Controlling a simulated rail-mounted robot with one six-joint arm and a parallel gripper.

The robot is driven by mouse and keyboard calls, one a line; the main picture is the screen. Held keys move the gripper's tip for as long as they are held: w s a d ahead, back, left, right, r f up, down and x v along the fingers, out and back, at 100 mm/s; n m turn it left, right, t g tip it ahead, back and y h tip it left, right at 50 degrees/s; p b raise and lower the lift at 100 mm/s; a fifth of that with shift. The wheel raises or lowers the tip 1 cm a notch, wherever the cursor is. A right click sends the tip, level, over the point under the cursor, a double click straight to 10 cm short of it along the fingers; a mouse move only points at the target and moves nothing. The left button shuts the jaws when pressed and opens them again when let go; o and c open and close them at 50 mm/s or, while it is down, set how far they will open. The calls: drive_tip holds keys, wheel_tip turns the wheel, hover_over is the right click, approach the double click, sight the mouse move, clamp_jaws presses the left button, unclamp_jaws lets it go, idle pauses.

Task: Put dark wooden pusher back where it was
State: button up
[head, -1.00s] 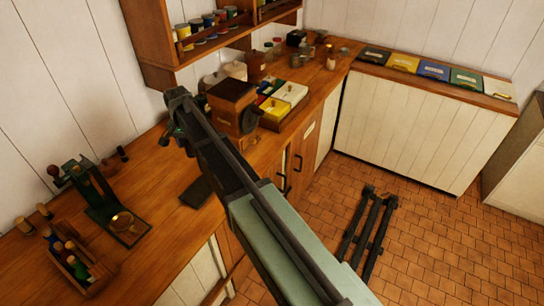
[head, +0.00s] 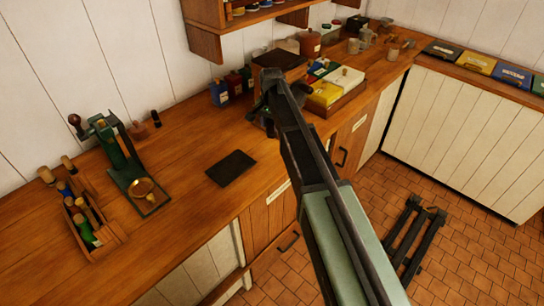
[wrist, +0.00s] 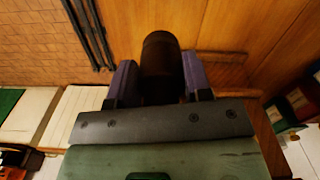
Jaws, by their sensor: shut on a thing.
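The dark wooden pusher (wrist: 160,62) is a thick, dark, rounded cylinder in the wrist view. It stands between the two purplish fingers of my gripper (wrist: 160,82), which is shut on it. In the head view, my gripper (head: 264,104) is over the counter, just in front of a dark-topped wooden box; the pusher cannot be made out there. A green press (head: 122,160) with a round brass piece on its base stands to the left, with a small dark cylinder (head: 155,118) and a reddish piece (head: 137,130) behind it.
A flat black plate (head: 231,167) lies on the wooden counter (head: 190,215). A wooden rack (head: 105,245) of bottles and handled tools is at the left. The dark-topped box (head: 280,62) and a tray of coloured boxes (head: 342,105) stand right. Counter between press and plate is clear.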

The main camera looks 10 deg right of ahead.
wheel_tip(320, 180, down, 9)
drive_tip(key=b, duration=0.6)
drive_tip(key=shift+r, duration=0.5)
drive_tip(key=shift+f, duration=0.15)
drive_tip(key=o, duration=1)
wheel_tip(320, 180, up, 13)
drive_tip(key=p, duration=1.2)
drive_tip(key=shift+f+p, duration=0.2)
drive_tip(key=shift+p, duration=0.2)
drive_tip(key=shift+s+f, duration=0.1)
drive_tip(key=shift+s, duration=0.1)
drive_tip(key=shift+s+d+n, duration=0.1)
drive_tip(key=shift+s+n, duration=1.3)
drive_tip(key=shift+s, duration=3.7)
drive_tip(key=shift+s+d+n, duration=0.1)
drive_tip(key=shift+s+n, duration=1.3)
drive_tip(key=shift+s, duration=3.7)
drive_tip(key=shift+s+n, duration=1.4)
drive_tip(key=shift+s, duration=3.7)
